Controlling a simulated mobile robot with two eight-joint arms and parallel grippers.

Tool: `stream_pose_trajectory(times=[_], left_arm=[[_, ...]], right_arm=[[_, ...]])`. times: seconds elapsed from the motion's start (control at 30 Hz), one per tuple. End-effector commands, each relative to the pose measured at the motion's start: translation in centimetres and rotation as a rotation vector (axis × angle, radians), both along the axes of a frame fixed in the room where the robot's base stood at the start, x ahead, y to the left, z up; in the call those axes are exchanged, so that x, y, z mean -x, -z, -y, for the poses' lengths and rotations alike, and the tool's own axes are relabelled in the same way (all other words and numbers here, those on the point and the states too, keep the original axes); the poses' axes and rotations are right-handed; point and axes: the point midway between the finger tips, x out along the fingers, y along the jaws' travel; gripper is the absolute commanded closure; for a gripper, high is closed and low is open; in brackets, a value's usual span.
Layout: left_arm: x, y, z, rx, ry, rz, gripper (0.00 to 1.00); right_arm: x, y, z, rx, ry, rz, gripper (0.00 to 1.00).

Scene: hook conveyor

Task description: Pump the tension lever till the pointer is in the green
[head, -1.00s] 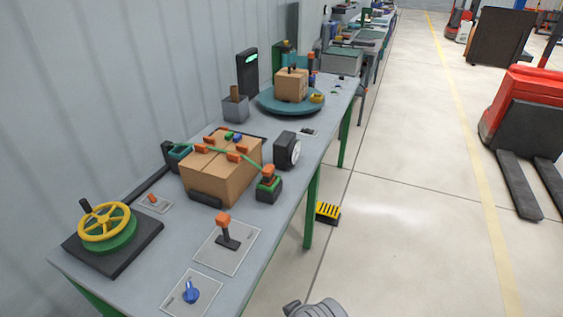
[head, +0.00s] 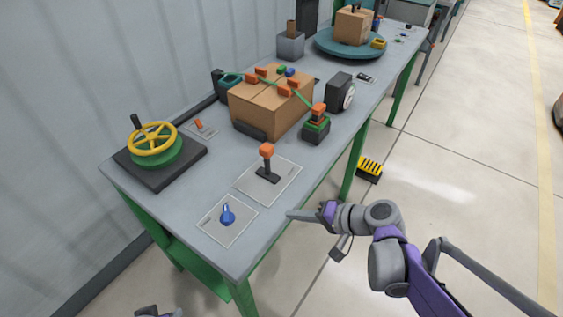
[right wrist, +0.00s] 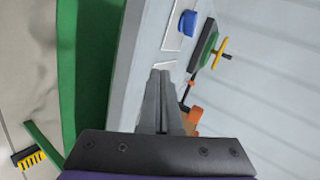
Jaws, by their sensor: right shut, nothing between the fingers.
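An orange-topped black lever (head: 267,160) stands upright on a pale plate on the bench. A second orange-topped device with a green and black base (head: 317,122) sits at the end of the green strap by the box. Which one is the tension lever is not clear. A round white-faced dial (head: 348,97) in a black housing stands beside the box; its pointer and any green zone are too small to read. My right gripper (head: 294,215) is shut and empty at the bench's front edge, right of and nearer than the lever plate. Its closed fingers show in the right wrist view (right wrist: 160,82).
The strapped cardboard box (head: 262,108) stands behind the lever. A yellow handwheel (head: 152,143) on a dark base is at left, and a blue knob (head: 227,214) is in front. A yellow-black pedal (head: 369,168) lies on the floor. Floor at right is open.

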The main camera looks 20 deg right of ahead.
Motion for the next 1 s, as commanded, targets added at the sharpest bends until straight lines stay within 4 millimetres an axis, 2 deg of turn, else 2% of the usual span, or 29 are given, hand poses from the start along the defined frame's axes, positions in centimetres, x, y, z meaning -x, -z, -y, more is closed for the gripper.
stream_pose_trajectory(times=[0.03,0.1,0.2,0.4,0.6,0.87,1.0], left_arm=[[0.1,0.7,0.0,0.0,0.0,-0.003,0.5],[0.2,1.2,0.0,0.0,0.0,-0.004,0.5],[0.3,1.8,0.0,0.0,0.0,-0.006,0.5],[0.3,2.3,0.0,0.0,0.0,-0.008,0.5],[0.4,2.4,0.0,0.0,0.0,-0.008,0.5],[0.4,2.4,0.0,0.0,0.0,-0.008,0.5],[0.4,2.3,0.0,0.0,0.0,-0.008,0.5]], right_arm=[[-1.2,-0.1,1.4,-0.076,0.035,0.036,1.0],[-2.5,-1.0,3.1,-0.177,0.072,0.094,1.0],[-3.6,-2.3,5.4,-0.293,0.113,0.174,1.0],[-4.4,-4.0,8.8,-0.426,0.159,0.288,1.0],[-4.5,-4.5,9.5,-0.455,0.167,0.315,1.0],[-4.6,-4.5,9.3,-0.454,0.166,0.313,1.0],[-5.3,-4.6,8.7,-0.454,0.163,0.313,1.0]])
